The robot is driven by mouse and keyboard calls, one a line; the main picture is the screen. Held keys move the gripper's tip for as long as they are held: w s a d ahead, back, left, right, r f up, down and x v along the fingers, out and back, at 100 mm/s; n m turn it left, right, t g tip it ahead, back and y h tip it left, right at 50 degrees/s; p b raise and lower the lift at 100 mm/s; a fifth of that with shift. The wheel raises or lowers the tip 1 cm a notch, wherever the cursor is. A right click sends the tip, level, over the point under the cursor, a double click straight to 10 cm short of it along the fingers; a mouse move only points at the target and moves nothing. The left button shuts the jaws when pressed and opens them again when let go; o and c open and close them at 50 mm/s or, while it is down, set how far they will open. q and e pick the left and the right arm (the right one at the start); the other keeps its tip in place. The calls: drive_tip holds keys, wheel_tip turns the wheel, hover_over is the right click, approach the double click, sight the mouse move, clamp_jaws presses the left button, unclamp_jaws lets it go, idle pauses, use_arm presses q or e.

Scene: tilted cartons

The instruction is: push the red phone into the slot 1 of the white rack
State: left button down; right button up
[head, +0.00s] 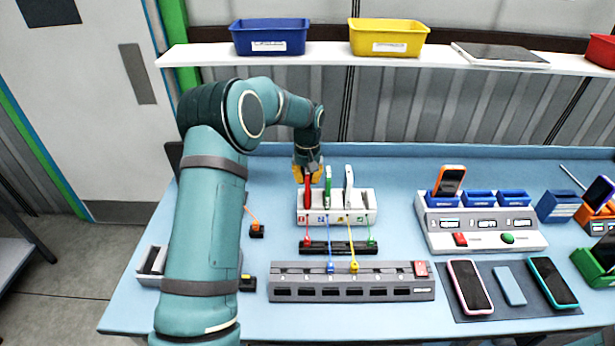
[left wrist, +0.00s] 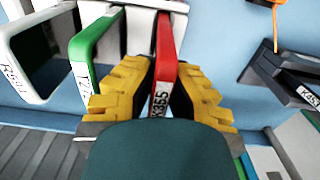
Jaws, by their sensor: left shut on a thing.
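The red phone (head: 308,193) stands upright at the left end of the white rack (head: 367,214), at the leftmost slot, which has a red label. My left gripper (head: 308,173) is above that end with its yellow fingers shut on the phone. In the left wrist view the red phone (left wrist: 165,45), with a white label, is between the fingers (left wrist: 161,92). Its lower end meets the rack; how deep it sits is hidden. A green phone (head: 328,186) and a white phone (head: 348,189) stand in the rack to its right. My right gripper is out of view.
A grey power strip (head: 350,293) and a black strip (head: 340,248) with coloured cables lie in front of the rack. A white charging station (head: 480,242) stands to the right, with phones on a dark mat (head: 511,310). Blue tabletop is clear behind the rack.

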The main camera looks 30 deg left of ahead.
use_arm(q)
drive_tip(key=shift+f+b, duration=0.3)
drive_tip(key=shift+f, duration=0.25)
idle(0.6)
drive_tip(key=c, duration=0.5)
unclamp_jaws()
drive_tip(key=shift+r+p, duration=2.35)
drive_tip(key=shift+r, duration=1.2)
